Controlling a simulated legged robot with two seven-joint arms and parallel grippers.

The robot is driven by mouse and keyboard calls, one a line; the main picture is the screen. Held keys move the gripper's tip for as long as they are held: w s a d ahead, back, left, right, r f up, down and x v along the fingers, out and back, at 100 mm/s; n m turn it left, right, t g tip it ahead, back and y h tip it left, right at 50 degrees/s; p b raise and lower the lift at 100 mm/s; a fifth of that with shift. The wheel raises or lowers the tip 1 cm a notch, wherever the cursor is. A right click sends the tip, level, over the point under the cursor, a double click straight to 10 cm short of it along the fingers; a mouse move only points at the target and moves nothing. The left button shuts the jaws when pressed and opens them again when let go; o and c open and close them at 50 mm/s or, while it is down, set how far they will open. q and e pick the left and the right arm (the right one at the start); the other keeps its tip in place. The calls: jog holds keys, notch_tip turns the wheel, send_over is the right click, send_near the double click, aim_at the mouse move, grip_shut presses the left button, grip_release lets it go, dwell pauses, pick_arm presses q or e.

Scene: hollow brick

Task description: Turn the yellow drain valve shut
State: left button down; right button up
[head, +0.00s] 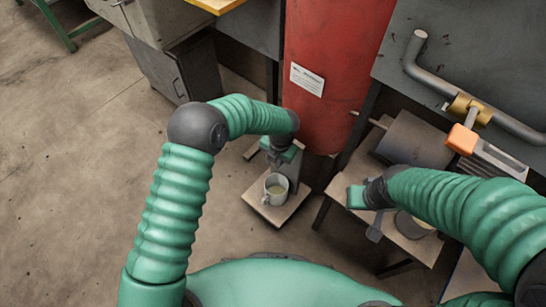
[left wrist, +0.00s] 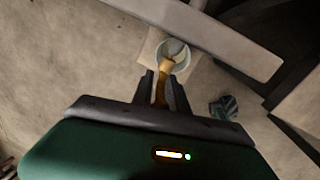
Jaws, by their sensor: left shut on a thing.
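The yellow drain valve (left wrist: 161,92) shows in the left wrist view as a small yellow-tan piece between my left fingers. My left gripper (left wrist: 161,88) is shut on it. In the head view my left gripper (head: 276,160) is low at the foot of the red tank (head: 330,75), and it hides the valve there.
The mug stands on a small wooden board (head: 257,205). A low bench (head: 337,190) with a grey cylinder (head: 415,140) is at the right. A grey pipe (head: 440,82) with an orange-handled valve (head: 462,139) runs above it.

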pick_arm(q)
jog(key=t+y, duration=0.1)
jog(key=d+t+y+p, duration=0.1)
jog(key=y, duration=0.1)
jog(key=shift+s+d+f, duration=0.15)
jog(key=shift+s, duration=0.15)
jog(key=c, duration=1.5)
grip_release()
